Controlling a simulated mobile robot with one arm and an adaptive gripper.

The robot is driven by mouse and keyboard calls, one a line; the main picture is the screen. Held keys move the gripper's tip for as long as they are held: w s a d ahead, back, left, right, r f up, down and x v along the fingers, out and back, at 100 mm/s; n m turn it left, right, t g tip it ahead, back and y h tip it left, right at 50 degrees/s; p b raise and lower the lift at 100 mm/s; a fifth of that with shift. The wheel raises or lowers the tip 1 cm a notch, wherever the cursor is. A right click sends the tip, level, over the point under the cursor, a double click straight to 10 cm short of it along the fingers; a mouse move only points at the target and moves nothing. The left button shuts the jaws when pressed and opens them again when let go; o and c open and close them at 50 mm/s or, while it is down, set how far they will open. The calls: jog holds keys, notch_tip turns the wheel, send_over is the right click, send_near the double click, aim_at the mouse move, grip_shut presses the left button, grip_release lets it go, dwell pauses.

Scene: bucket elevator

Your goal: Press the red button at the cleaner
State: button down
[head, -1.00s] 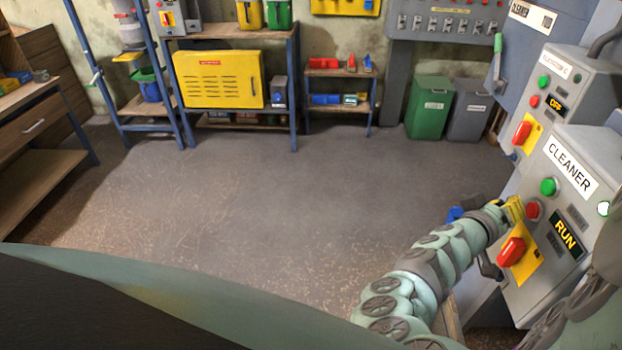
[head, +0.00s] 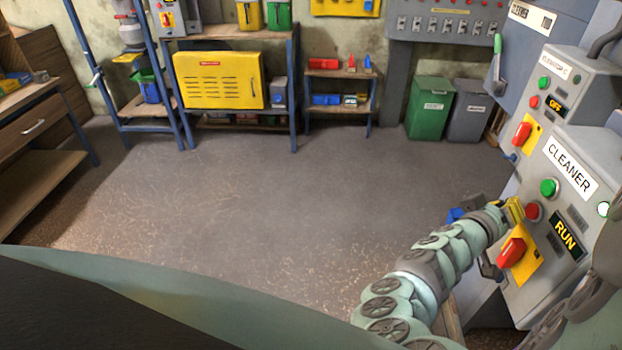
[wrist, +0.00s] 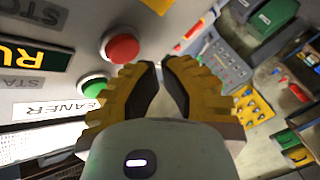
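The cleaner panel (head: 590,160) is a grey box at the right, with a white CLEANER label and a display (head: 566,235) reading RUN in yellow. Its round red button (head: 534,211) is below and left of the green button (head: 549,187). My gripper (head: 515,209) is beside the red button at its left, its yellow fingers close to it. In the wrist view the red button (wrist: 122,48) is left of my fingertips (wrist: 159,64), and the green button (wrist: 95,87) is partly behind the left finger. The fingertips are almost together with nothing between them. I cannot tell whether they touch the panel.
A large red switch (head: 511,252) on a yellow plate is just below my gripper. A second grey panel (head: 565,85) with similar buttons and an OFF display stands behind. A green bin (head: 430,108) and a grey bin stand by the far wall. The middle floor is clear.

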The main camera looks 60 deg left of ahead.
jog(key=shift+w+d, duration=0.1)
jog(key=shift+w, duration=0.05)
jog(key=shift+w+d, duration=0.2)
jog(key=shift+w+d, duration=0.3)
jog(key=shift+w, duration=0.1)
dwell(1.0)
dwell(0.3)
jog(key=shift+s+a+p, duration=0.55)
jog(key=shift+s+p, duration=0.05)
jog(key=shift+s, duration=0.1)
jog(key=shift+s, duration=0.1)
jog(key=s+a+p, duration=0.1)
jog(key=s, duration=0.1)
jog(key=s+a+p, duration=0.1)
jog(key=a, duration=0.1)
jog(key=shift+s, duration=0.4)
